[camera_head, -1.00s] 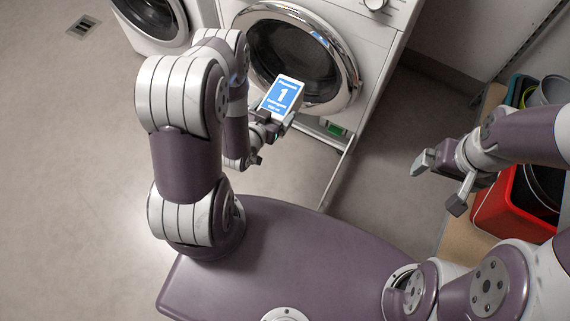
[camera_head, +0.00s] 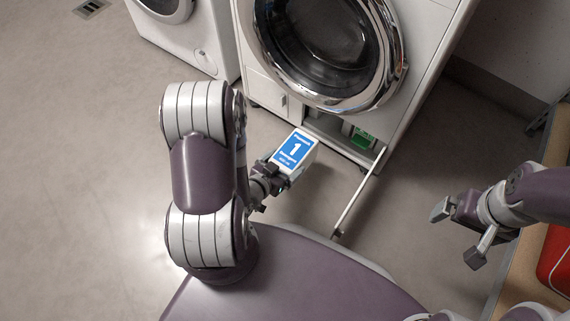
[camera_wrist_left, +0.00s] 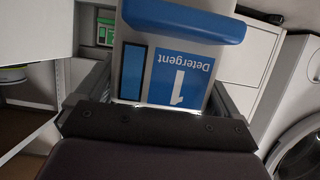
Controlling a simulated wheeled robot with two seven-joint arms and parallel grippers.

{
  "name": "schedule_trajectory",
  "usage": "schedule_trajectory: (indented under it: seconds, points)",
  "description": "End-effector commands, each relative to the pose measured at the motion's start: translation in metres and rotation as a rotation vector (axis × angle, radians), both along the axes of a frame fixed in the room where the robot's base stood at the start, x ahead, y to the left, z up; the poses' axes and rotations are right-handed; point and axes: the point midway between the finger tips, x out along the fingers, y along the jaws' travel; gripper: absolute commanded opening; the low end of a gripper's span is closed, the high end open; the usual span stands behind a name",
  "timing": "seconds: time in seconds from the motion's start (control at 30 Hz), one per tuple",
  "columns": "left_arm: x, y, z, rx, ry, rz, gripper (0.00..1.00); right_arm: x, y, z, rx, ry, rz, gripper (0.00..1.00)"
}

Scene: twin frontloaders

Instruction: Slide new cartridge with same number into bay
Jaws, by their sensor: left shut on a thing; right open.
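A white cartridge (camera_head: 296,148) with a blue label reading 1 is held by my left gripper (camera_head: 274,176) in the head view. In the left wrist view the cartridge (camera_wrist_left: 180,75) shows "Detergent", a 1 and a blue top bar, between the fingers. It is in front of the washer's low opening, apart from it. The bay (camera_head: 340,130) sits low in the near washer's front, with its flap (camera_head: 360,192) swung open. A green part (camera_head: 362,137) shows inside; it also appears in the wrist view (camera_wrist_left: 105,30). My right gripper (camera_head: 457,233) is open and empty.
The near washer (camera_head: 400,60) has a shut round glass door above the bay. A second washer (camera_head: 190,40) stands to the left. A wooden surface with a red bin (camera_head: 558,262) is at the right. Floor around the left gripper is clear.

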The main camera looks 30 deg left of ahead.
Motion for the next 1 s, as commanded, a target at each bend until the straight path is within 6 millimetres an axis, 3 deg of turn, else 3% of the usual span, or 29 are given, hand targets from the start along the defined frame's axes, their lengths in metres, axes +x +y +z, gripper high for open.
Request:
schedule_trajectory:
  seconds: [0.27, 1.0]
  points:
    - [0.010, -0.001, -0.002, 0.002, -0.007, -0.002, 0.56, 0.000, 0.000, -0.001, 0.000, 0.000, 0.000, 1.00]
    - [0.082, -0.011, -0.017, 0.002, -0.008, -0.001, 0.56, 0.000, 0.000, -0.021, 0.000, 0.001, 0.000, 1.00]
